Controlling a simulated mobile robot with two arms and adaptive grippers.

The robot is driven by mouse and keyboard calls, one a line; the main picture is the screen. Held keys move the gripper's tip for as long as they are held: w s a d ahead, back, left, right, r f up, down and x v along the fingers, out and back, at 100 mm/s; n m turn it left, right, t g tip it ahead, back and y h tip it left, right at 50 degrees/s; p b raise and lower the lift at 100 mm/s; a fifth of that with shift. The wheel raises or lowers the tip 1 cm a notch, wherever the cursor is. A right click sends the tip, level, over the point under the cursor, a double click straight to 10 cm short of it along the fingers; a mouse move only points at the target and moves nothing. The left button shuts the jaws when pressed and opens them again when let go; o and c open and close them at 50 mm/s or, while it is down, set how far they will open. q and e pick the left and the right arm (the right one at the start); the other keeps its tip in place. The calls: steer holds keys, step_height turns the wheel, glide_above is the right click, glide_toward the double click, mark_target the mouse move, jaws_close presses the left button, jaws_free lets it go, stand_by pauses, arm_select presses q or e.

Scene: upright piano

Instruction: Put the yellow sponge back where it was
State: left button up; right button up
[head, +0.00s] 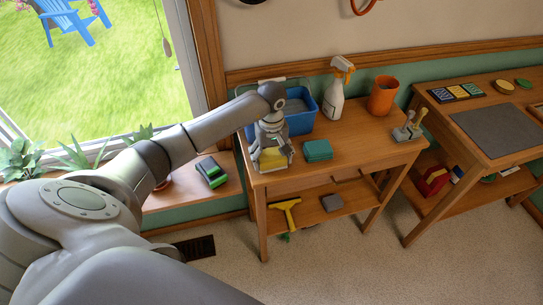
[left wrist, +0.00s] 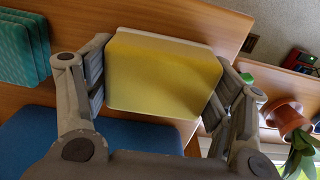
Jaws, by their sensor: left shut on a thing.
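The yellow sponge (head: 274,159) is at the front left corner of the wooden table (head: 352,148), in front of the blue bin (head: 300,122). My left gripper (head: 270,152) is over it and shut on it. In the left wrist view the sponge (left wrist: 163,75) sits between both fingers, its broad yellow face toward the camera. I cannot tell whether the sponge touches the tabletop. My right gripper is not in view.
Folded teal cloths (head: 318,150) lie right of the sponge. A spray bottle (head: 333,102) and an orange cup (head: 383,96) stand behind. A yellow squeegee (head: 285,208) and a grey block (head: 332,202) are on the lower shelf. The tabletop's front middle is clear.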

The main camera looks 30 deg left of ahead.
mark_target(271, 155)
arm_select(q)
steer(key=o, duration=0.9)
steer(key=shift+r, duration=0.1)
step_height(271, 155, up, 12)
steer(key=shift+b, duration=0.5)
